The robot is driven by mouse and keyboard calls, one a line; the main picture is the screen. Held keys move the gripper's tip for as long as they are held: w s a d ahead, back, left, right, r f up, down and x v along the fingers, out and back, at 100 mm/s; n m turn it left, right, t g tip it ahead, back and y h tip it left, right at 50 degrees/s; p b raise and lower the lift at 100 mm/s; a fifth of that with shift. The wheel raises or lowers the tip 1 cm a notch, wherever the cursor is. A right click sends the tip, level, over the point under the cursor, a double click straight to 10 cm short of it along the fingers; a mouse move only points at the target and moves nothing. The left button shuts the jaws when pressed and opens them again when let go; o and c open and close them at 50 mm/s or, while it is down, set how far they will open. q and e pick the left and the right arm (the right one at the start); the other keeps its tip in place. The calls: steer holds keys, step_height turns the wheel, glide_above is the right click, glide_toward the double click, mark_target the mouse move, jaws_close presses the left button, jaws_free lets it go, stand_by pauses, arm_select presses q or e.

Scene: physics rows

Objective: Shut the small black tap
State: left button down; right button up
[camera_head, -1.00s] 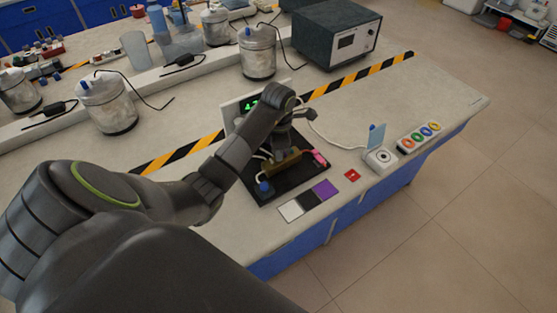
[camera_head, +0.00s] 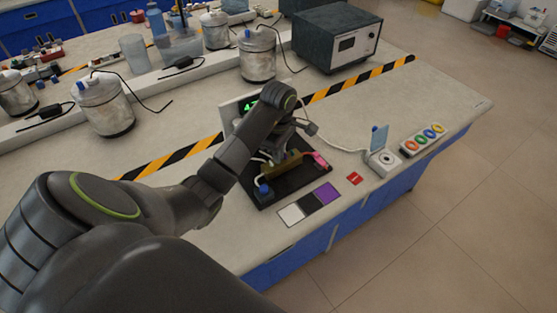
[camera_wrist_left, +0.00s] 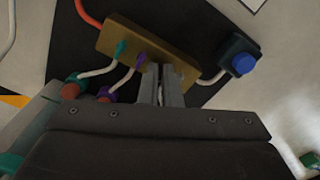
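A brass-coloured block (camera_head: 283,165) lies on a black board (camera_head: 305,179) on the bench. In the left wrist view the block (camera_wrist_left: 165,52) bears a teal tap (camera_wrist_left: 121,49) and a purple tap (camera_wrist_left: 141,61), with pale hoses. The small black tap cannot be made out; the fingers cover the block's edge beside the purple tap. My left gripper (camera_wrist_left: 163,75) points at that edge, its two fingers close together with a narrow gap and a pale hose seen between them. Whether they grip anything is hidden. In the head view my left gripper (camera_head: 277,148) is over the block. My right gripper is out of view.
A blue-knobbed fitting (camera_wrist_left: 241,63) stands near the block's end; it shows in the head view (camera_head: 264,191) too. A display panel (camera_head: 234,110) stands behind. White, black and purple squares (camera_head: 308,203) lie in front. A white device (camera_head: 382,160) with a raised flap stands right.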

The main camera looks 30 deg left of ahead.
arm_select(q)
steer(key=shift+m, duration=0.6)
steer(key=m, duration=0.3)
steer(key=c, duration=2)
jaws_free()
steer(key=shift+m, duration=0.4)
steer(key=shift+c, duration=0.2)
steer(key=shift+o, duration=0.5)
step_height(320, 180, up, 7)
steer(key=p, duration=0.7)
steer(key=shift+r, duration=0.1)
